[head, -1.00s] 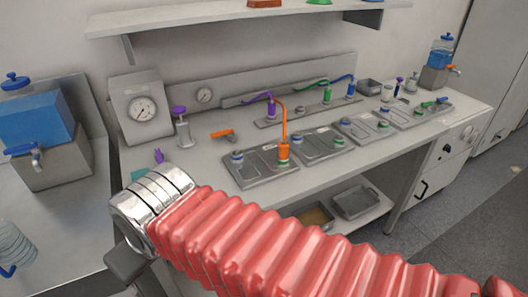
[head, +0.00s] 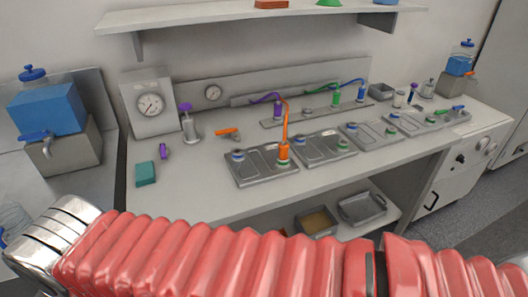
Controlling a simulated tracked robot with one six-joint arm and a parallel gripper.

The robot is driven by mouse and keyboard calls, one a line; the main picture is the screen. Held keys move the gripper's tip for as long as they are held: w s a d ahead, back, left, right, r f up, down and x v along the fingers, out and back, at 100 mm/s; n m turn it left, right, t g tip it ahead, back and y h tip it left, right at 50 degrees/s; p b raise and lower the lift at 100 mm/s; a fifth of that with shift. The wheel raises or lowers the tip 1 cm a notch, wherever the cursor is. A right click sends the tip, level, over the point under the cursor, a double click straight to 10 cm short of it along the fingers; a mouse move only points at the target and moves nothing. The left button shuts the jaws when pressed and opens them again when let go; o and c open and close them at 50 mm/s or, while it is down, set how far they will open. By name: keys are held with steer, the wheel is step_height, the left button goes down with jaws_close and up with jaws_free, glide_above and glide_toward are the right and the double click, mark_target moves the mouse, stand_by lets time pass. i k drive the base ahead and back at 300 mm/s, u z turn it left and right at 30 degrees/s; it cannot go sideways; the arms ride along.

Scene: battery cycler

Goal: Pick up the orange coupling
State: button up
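The orange coupling (head: 284,152) stands upright on a green-ringed port (head: 283,163) at the right front of the nearest grey tray (head: 250,178). An orange hose (head: 285,123) rises from its top and bends over to a purple coupling (head: 278,109) on the rail behind. My gripper is not in view. My red-sleeved arm crosses the bottom of the head view, and its metal wrist end is at the lower left, well apart from the coupling.
More grey trays (head: 325,147) run to the right along the bench (head: 190,199). An orange-handled piece (head: 228,131), a purple piece (head: 163,151) and a teal block (head: 145,173) lie left of the coupling. A wall shelf (head: 200,18) overhangs the back. The front left bench is clear.

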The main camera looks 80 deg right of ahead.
mark_target(283, 146)
steer(key=u, duration=0.6)
steer(key=k, duration=2.1)
steer(key=z, duration=1.05)
steer(key=i, duration=0.4)
steer(key=z, duration=0.1)
